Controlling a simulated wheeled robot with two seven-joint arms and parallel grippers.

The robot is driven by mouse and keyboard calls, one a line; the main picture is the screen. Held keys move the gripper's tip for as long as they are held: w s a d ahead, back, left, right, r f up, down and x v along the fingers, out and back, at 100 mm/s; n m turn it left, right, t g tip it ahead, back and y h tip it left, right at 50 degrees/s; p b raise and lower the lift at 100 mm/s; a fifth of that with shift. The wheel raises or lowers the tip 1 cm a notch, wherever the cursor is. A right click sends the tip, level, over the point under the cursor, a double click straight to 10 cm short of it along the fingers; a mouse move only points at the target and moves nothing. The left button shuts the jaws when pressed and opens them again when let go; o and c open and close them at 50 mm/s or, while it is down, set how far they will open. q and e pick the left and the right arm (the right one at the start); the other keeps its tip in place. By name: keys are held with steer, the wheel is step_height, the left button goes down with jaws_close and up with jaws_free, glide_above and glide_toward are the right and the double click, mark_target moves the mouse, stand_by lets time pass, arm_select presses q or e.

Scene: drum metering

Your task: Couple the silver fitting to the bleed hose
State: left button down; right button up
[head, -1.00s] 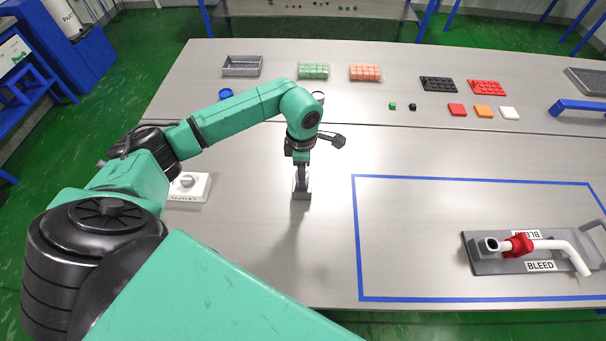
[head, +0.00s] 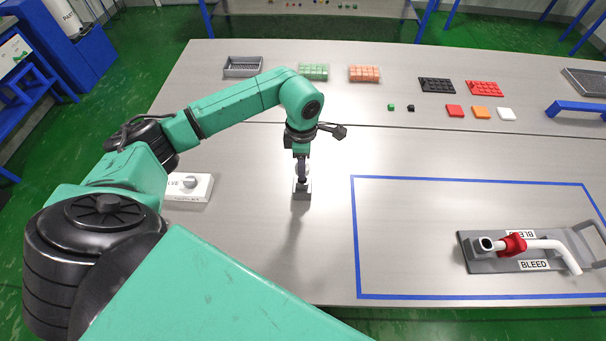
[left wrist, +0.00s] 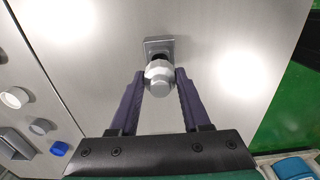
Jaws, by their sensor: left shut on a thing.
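The silver fitting (left wrist: 160,77) shows in the left wrist view as a faceted, rounded piece between the dark purple fingertips. My left gripper (head: 302,172) is shut on it, pointing down above a small grey block (head: 302,190). In the left wrist view a dark recess shows in this block behind the fitting. Whether the fitting still touches the block is hard to tell. The bleed hose (head: 548,244) is a white bent tube with a red collar (head: 512,245). It lies on a grey base (head: 480,265) labelled BLEED, far right of my gripper. My right gripper is not in view.
Blue tape (head: 356,240) frames the area around the hose base. A white box with a knob (head: 190,187) stands left of my gripper. Trays, coloured blocks and a blue bracket (head: 580,108) line the back. The table between gripper and tape is clear.

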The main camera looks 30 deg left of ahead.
arm_select(q)
steer(key=shift+r+p, duration=0.5)
steer(key=shift+r, duration=0.6)
steer(key=shift+r+p, duration=1.05)
steer(key=shift+r, duration=0.9)
